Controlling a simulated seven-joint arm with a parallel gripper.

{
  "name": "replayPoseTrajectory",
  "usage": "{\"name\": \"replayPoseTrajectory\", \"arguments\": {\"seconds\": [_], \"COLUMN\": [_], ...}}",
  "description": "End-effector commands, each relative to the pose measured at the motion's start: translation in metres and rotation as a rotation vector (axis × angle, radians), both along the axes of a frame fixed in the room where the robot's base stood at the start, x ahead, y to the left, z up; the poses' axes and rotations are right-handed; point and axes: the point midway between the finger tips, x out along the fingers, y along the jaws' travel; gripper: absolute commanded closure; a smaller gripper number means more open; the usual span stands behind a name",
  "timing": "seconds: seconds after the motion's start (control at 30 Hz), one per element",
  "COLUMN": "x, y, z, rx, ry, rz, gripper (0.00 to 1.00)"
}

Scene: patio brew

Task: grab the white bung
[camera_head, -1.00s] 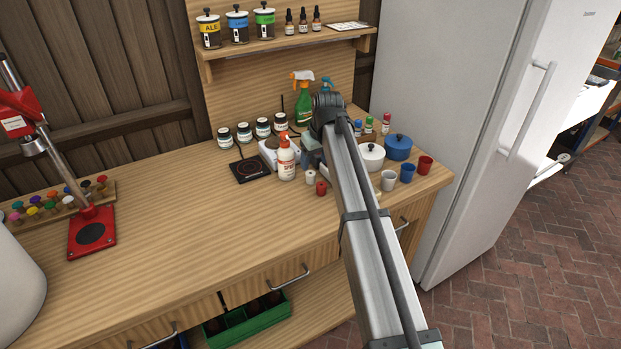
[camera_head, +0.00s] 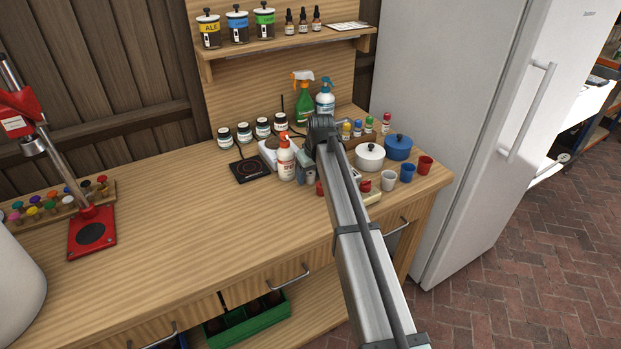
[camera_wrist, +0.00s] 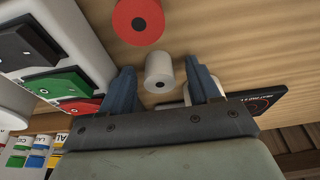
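The white bung (camera_wrist: 159,68) stands on the wooden bench in the wrist view, a small pale cylinder with a dark hole in its end. My gripper (camera_wrist: 161,72) is open, with one blue-grey finger on each side of the bung. Gaps show between the bung and both fingers, so it is not gripped. In the head view, my gripper (camera_head: 307,174) is low over the bench beside the white spray bottle (camera_head: 287,160), and the bung is hidden there. A red bung (camera_wrist: 138,19) stands close by; part of it shows in the head view (camera_head: 320,188).
A black hot plate (camera_head: 251,169) lies left of the spray bottle. A white pot (camera_head: 369,158), a blue pot (camera_head: 398,148) and small cups (camera_head: 388,181) stand to the right. A white block with coloured panels (camera_wrist: 66,92) is near one finger. The bench's left-middle is clear.

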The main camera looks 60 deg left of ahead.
Motion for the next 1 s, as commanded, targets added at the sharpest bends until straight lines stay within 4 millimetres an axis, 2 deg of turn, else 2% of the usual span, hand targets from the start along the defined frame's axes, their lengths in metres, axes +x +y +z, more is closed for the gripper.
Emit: {"name": "replayPoseTrajectory", "arguments": {"seconds": [0.07,0.6,0.87,1.0], "x": [0.000,0.000,0.000,0.000], "y": [0.000,0.000,0.000,0.001], "z": [0.000,0.000,0.002,0.015], "rx": [0.000,0.000,0.000,0.001], "ry": [0.000,0.000,0.000,0.000], "rz": [0.000,0.000,0.000,0.000], "gripper": [0.46,0.97,0.97,0.97]}}
